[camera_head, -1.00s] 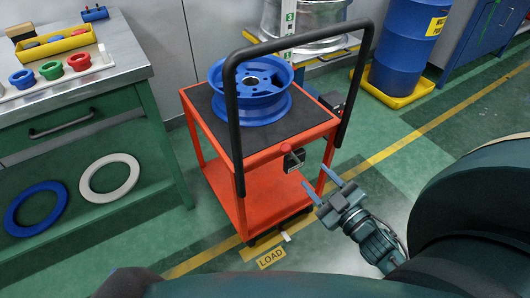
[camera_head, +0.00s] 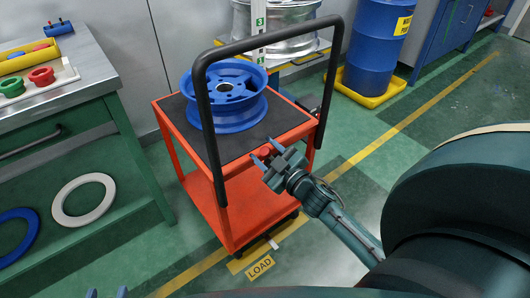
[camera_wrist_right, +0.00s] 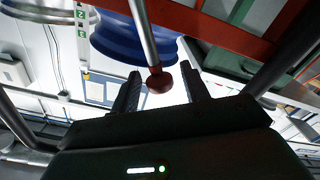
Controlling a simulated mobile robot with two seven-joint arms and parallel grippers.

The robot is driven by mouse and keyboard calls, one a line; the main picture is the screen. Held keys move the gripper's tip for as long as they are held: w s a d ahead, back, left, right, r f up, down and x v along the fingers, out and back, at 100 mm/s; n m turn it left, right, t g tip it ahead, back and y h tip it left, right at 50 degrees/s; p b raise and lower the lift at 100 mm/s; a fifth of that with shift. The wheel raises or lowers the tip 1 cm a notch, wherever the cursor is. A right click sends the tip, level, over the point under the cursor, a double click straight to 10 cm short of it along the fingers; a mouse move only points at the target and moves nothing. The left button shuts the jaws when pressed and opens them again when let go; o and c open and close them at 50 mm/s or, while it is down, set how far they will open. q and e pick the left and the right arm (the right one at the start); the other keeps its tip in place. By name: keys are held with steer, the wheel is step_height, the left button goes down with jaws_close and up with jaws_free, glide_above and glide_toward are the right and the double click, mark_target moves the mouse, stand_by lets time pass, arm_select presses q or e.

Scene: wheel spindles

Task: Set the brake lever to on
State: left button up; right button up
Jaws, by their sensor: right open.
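The brake lever's red knob (camera_head: 264,152) shows at the near right edge of the orange cart (camera_head: 240,195), partly hidden by my right gripper (camera_head: 266,153). In the right wrist view the lever is a grey rod ending in a dark red knob (camera_wrist_right: 158,80). The knob appears between the two spread fingers of my right gripper (camera_wrist_right: 160,85), with a gap on either side. The brake's on and off markings cannot be seen. Only the fingertips of my left gripper (camera_head: 107,292) show at the bottom left edge, apart and empty.
A blue wheel (camera_head: 232,112) lies on the cart's dark top, under a tall black handle (camera_head: 203,110). A green workbench (camera_head: 70,140) stands at left, with a white ring (camera_head: 83,217) and a blue ring on its lower shelf. A blue drum (camera_head: 376,50) stands behind.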

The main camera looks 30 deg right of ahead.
steer(key=shift+w, duration=0.15)
steer(key=shift+c, duration=0.4)
jaws_close()
